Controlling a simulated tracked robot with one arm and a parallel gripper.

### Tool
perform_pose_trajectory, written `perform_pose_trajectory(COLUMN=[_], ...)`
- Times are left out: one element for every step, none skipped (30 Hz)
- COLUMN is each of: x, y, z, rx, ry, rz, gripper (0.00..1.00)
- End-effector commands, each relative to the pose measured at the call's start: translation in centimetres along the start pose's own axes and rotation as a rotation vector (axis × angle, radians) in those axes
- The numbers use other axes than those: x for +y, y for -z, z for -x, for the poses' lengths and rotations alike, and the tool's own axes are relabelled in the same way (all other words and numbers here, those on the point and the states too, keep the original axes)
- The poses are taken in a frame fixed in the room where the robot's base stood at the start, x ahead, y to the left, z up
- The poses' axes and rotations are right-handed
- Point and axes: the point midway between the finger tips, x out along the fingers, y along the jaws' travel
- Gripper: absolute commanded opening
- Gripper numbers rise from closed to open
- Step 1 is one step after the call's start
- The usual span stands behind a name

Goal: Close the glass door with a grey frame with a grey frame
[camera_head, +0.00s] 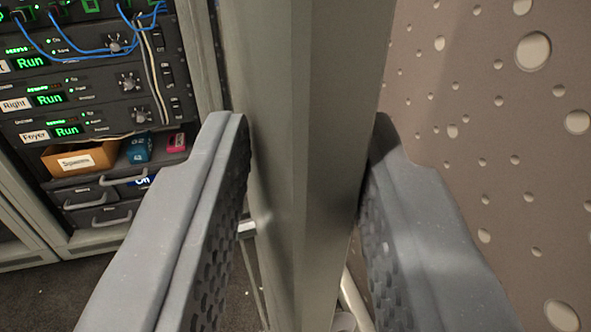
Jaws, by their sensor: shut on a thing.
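The grey frame of the door (290,60) stands upright through the middle of the view, seen close and edge on. My gripper (308,150) has one grey finger on each side of this frame and is shut on it. The left finger lies against its left face, and the right finger reaches behind its right edge. I cannot make out the glass of the door. The door's hinge and its far edge are out of view.
An equipment rack (95,90) with lit units, blue cables and drawers stands at the left. An orange box (80,158) and small blue and red items sit on its shelf. A brown panel with round studs (490,130) fills the right side. Dark floor (60,295) shows at lower left.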

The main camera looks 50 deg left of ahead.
Motion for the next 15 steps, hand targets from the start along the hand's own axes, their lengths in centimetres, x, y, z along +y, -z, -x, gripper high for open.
perform_pose_trajectory(x=[-0.5,-0.7,-0.9,-1.1,-1.2,-1.4,-1.5,-1.7,-1.9,-2.0,-2.2,-2.3,-2.5,-2.6,-2.8], y=[0.5,0.5,0.5,0.5,0.4,0.5,0.5,0.5,0.5,0.5,0.5,0.6,0.6,0.6,0.5], z=[0.0,0.1,0.1,0.2,0.3,0.3,0.3,0.3,0.4,0.4,0.4,0.5,0.5,0.5,0.6], rx=[0.005,0.005,0.005,0.004,0.003,0.004,0.004,0.005,0.005,0.005,0.006,0.006,0.006,0.007,0.007], ry=[-0.002,-0.005,-0.009,-0.012,-0.015,-0.018,-0.02,-0.022,-0.024,-0.026,-0.028,-0.032,-0.035,-0.037,-0.04], rz=[-0.001,-0.001,-0.001,0.0,0.001,0.001,0.001,0.0,-0.001,-0.002,-0.002,-0.003,-0.003,-0.003,-0.002], gripper=[0.06,0.06,0.06,0.06,0.06,0.06,0.06,0.06,0.06,0.07,0.06,0.06,0.07,0.07,0.07])
